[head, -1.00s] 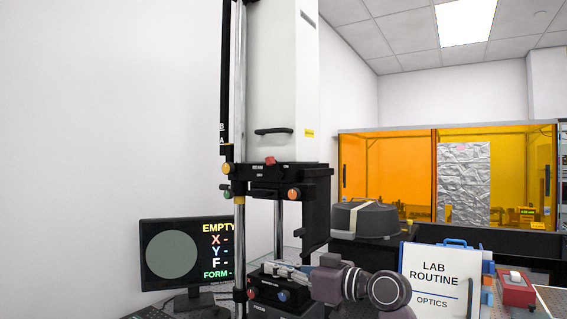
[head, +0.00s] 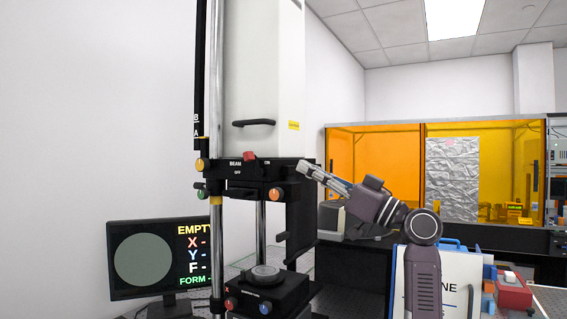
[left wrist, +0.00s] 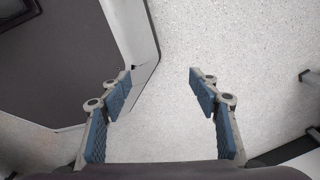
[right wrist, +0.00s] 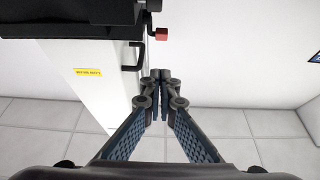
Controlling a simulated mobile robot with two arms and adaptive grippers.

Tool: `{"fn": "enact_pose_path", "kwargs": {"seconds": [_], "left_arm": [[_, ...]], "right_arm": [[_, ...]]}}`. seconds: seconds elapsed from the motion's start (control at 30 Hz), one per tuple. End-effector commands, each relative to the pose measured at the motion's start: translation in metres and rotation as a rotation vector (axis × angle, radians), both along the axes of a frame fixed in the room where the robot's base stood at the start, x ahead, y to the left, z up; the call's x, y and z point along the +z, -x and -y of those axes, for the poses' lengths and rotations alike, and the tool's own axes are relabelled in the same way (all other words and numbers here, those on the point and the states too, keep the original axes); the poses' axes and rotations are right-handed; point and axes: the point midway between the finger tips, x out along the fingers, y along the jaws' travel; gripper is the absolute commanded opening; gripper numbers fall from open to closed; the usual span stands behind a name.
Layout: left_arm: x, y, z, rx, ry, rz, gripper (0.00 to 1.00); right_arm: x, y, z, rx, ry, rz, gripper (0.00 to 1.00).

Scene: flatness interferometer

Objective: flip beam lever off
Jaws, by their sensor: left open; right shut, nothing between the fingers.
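The beam lever's red knob (head: 250,156) sits on the upper edge of the black panel (head: 226,168) of the interferometer tower, beside the small BEAM, ON and OFF lettering. Its exact setting is hard to tell. The red knob also shows in the right wrist view (right wrist: 162,34), upper middle, beyond the fingertips. My right gripper (head: 304,168) is shut and empty, at the right end of the panel, to the right of the knob and apart from it. In the right wrist view its fingertips (right wrist: 160,76) are together. My left gripper (left wrist: 160,78) is open and empty above a pale speckled floor.
A black handle (head: 253,123) juts from the white housing (head: 262,70). The stage (head: 278,292) carries a round disc below. A monitor (head: 155,258) reading EMPTY stands at left.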

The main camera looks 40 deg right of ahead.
Motion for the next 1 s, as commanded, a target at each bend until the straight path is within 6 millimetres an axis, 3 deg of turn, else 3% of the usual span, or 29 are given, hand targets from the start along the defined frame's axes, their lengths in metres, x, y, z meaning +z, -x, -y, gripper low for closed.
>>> {"fn": "enact_pose_path", "kwargs": {"seconds": [0.47, 0.7, 1.0], "left_arm": [[0.058, -0.019, 0.013, 0.003, 0.017, 0.029, 0.56], [0.071, -0.016, 0.013, 0.002, 0.016, 0.024, 0.56], [0.072, -0.014, 0.010, -0.001, 0.012, 0.020, 0.56]], "right_arm": [[0.046, -0.079, -0.035, 0.005, -0.001, -0.002, 0.00], [0.030, -0.107, -0.045, 0.004, -0.001, -0.004, 0.00], [0.025, -0.113, -0.047, 0.001, 0.001, -0.001, 0.00]]}}
